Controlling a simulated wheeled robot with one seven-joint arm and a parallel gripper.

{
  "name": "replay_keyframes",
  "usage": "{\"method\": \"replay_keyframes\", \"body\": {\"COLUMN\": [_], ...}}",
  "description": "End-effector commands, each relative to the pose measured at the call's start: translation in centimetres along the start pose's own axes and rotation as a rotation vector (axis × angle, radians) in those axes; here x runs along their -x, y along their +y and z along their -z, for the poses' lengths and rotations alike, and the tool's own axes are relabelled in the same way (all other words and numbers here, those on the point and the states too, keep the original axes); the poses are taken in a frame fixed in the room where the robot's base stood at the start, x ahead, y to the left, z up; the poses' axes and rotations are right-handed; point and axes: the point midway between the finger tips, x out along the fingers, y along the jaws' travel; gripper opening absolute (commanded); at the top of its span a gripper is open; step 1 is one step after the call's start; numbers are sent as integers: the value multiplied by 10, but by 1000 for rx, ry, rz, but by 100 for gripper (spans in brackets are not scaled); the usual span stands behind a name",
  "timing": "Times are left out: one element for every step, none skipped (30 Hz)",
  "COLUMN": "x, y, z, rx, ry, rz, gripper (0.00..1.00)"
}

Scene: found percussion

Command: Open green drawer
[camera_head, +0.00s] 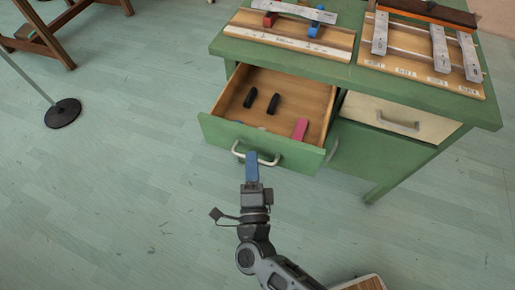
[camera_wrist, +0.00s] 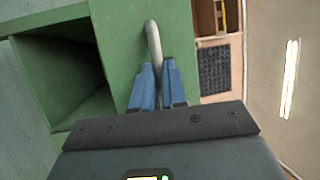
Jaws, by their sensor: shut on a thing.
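The green drawer (camera_head: 220,131) stands pulled out from the left side of the green desk, with its wooden inside showing. Two black blocks and a pink block (camera_head: 300,129) lie in it. Its pale curved handle (camera_head: 238,152) is on the green front. My gripper (camera_head: 252,160), with blue fingers, is at the handle in the head view. In the wrist view the two blue fingers (camera_wrist: 158,82) are shut around the handle (camera_wrist: 153,40), one on each side.
A cream drawer (camera_head: 400,117) to the right is closed. Metal bars on wooden boards (camera_head: 290,36) lie on the desk top. A black round stand base (camera_head: 63,113) is on the floor at left.

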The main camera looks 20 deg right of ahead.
Motion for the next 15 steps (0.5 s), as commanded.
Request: {"method": "replay_keyframes", "body": {"x": [4,5,6,7,7,8,8,8,8,8,8,8,8,8,8], "y": [1,0,0,0,0,0,0,0,0,0,0,0,0,0,0], "z": [-1,-2,-2,-2,-3,-3,-3,-3,-3,-3,-3,-3,-3,-3,-3], "rx": [0,0,-1,-1,0,0,0,0,0,0,0,0,0,0,0], "ry": [-1,-1,-1,-1,-1,-1,-1,-1,-1,-1,-1,-1,-1,-1,-1], "rz": [-3,-3,-3,-3,-3,-3,-3,-3,-3,-3,-3,-3,-3,-3,-3], "gripper": [0,0,0,0,0,0,0,0,0,0,0,0,0,0,0]}}
